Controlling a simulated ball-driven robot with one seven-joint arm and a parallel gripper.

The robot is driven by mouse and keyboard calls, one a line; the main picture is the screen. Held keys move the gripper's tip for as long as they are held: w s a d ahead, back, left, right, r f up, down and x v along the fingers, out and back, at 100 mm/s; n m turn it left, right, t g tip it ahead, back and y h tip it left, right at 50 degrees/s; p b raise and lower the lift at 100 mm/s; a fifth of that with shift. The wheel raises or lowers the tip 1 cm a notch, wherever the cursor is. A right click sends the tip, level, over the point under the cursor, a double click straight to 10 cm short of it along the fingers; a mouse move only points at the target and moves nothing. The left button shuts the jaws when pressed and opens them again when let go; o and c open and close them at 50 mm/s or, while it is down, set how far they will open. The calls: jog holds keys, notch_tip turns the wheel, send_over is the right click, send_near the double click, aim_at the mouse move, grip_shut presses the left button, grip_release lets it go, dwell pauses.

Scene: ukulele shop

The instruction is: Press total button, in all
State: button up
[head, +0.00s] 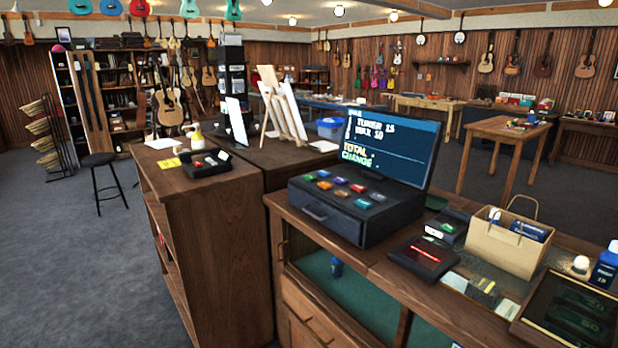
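A dark cash register (345,205) stands on the wooden counter right of centre. Several coloured buttons (341,190) sit on its top: red, blue, orange, purple and others. Labels on the buttons are too small to read, so I cannot tell which one is the total button. Its lit screen (392,145) stands upright behind the buttons and reads "TUNER", "WAX", "TOTAL" and "CHANGE", partly legible. The register's drawer front looks shut. My gripper is not in view.
A paper bag (503,245), a black tray with a red item (424,257) and a card reader (447,225) lie right of the register. A wooden cabinet (215,225) with a black tray stands left. Open carpet (80,260) lies far left, with a stool (101,178).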

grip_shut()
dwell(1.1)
